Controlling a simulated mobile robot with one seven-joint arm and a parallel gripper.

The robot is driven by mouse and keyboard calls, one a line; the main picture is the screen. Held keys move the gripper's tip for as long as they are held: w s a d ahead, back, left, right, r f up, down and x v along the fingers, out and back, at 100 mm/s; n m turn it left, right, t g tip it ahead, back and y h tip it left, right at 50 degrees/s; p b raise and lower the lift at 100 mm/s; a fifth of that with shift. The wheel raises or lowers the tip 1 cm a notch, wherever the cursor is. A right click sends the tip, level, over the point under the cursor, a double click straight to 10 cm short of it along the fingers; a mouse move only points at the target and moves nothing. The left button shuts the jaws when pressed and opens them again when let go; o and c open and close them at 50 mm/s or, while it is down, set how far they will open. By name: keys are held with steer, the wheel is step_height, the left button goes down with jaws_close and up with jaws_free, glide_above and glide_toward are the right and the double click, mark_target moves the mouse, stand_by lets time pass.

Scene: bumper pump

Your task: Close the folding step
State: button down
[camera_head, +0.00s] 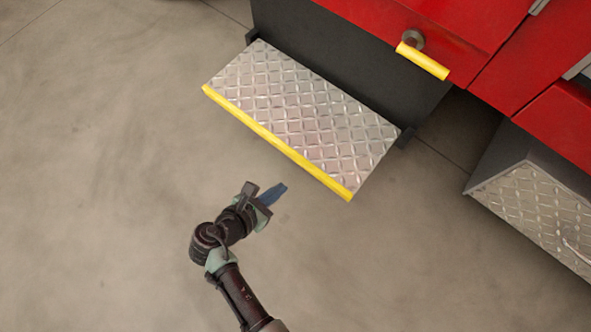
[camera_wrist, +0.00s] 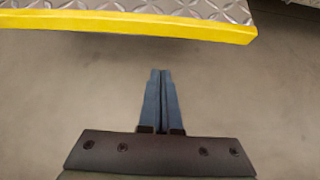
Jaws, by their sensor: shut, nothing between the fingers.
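The folding step (camera_head: 305,112) is a metal diamond-plate panel with a yellow front edge. It sticks out flat from the dark lower side of the red vehicle, held between dark brackets at both ends. In the wrist view its yellow edge (camera_wrist: 125,23) crosses the top of the picture. My gripper (camera_head: 282,188) is shut and empty, in front of the yellow edge toward its right half. A gap shows between the fingertips and the edge in both views. In the wrist view the two blue fingers of my gripper (camera_wrist: 160,75) lie together and point toward the step.
A yellow handle (camera_head: 422,61) sticks out from the red body (camera_head: 455,35) above the step. A second diamond-plate box (camera_head: 535,205) stands at the right. The grey floor (camera_head: 100,150) is clear left of and in front of the step.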

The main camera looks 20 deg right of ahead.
steer(key=b+x, duration=0.8)
steer(key=x, duration=0.3)
steer(key=shift+s+a+r+b, duration=0.15)
steer(key=shift+r+b, duration=0.15)
steer(key=shift+r, duration=0.8)
steer(key=shift+s+a+r+b, duration=0.15)
steer(key=shift+r+b, duration=0.1)
steer(key=shift+r, duration=0.9)
steer(key=shift+r+p, duration=0.15)
steer(key=shift+p, duration=0.15)
